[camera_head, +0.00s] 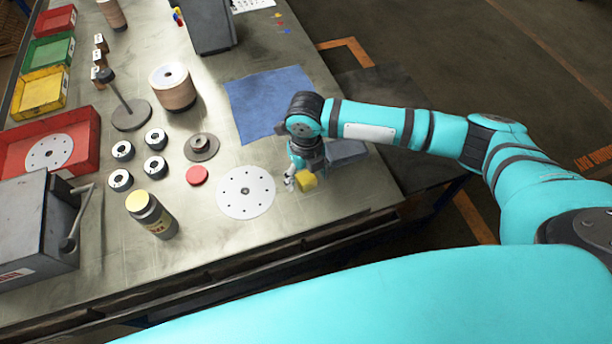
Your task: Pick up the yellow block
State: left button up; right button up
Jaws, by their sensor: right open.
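The yellow block (307,181) lies on the metal workbench near its front right edge, just right of a white disc. My right arm reaches in from the right and bends down over the bench. My right gripper (298,181) is open at the block, with a finger showing on the block's left side. The other finger is hidden, so I cannot tell whether the block is between the fingers or touched. My left gripper is not in view.
The white disc (245,192) lies left of the block. A blue cloth (262,98) lies behind my gripper, and a grey block (345,152) sits close to its right. A red puck (197,175) and a dark jar (150,214) stand further left. The bench's front edge is near.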

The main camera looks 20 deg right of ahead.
jog(key=shift+f, duration=0.4)
jog(key=shift+c, duration=0.4)
jog(key=c, duration=1)
jog(key=shift+o, duration=0.2)
jog(key=shift+r, duration=0.15)
